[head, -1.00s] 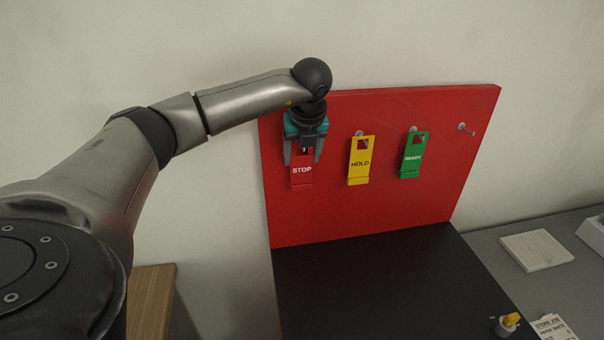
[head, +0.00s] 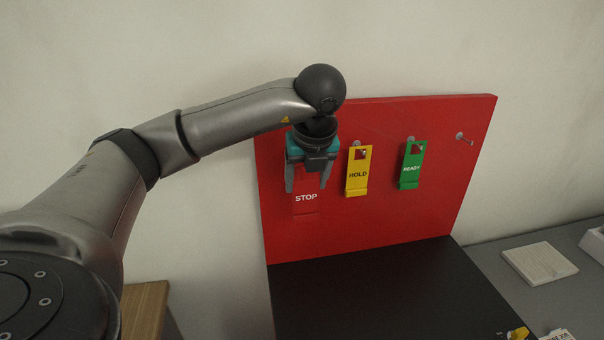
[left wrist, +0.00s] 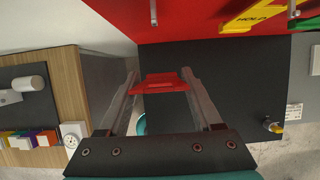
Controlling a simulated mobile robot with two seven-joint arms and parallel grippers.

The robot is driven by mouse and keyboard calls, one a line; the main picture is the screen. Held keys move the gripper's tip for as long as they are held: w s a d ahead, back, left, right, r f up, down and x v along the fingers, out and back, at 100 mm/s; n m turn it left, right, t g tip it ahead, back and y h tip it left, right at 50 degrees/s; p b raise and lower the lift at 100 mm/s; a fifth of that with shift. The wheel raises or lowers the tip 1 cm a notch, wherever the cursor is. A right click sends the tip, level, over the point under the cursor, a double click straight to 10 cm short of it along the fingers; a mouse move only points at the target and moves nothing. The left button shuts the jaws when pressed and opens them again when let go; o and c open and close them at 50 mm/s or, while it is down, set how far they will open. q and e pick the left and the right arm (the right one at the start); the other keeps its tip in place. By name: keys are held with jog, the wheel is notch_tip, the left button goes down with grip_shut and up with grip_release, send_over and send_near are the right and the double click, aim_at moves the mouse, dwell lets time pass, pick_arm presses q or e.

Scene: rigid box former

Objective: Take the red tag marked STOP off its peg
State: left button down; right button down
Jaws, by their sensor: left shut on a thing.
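The red STOP tag (head: 306,198) hangs upright in front of the left part of the red board. My left gripper (head: 306,186) points down and is shut on it, one finger on each side. In the left wrist view the tag (left wrist: 160,83) sits between the fingertips. A bare metal peg (left wrist: 153,12) sticks out of the board there, with a gap between it and the tag. The gripper body hides the tag's top in the head view. My right gripper is not in view.
The yellow HOLD tag (head: 358,172) and green READY tag (head: 412,165) hang on pegs to the right. A yellow knob (head: 518,333) is at the bottom. The dark surface (head: 365,290) below is mostly clear.

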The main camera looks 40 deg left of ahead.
pick_arm(q)
jog(key=s+d, duration=0.6)
jog(key=d, duration=0.1)
jog(key=shift+d+b, duration=0.35)
jog(key=shift+b, duration=0.05)
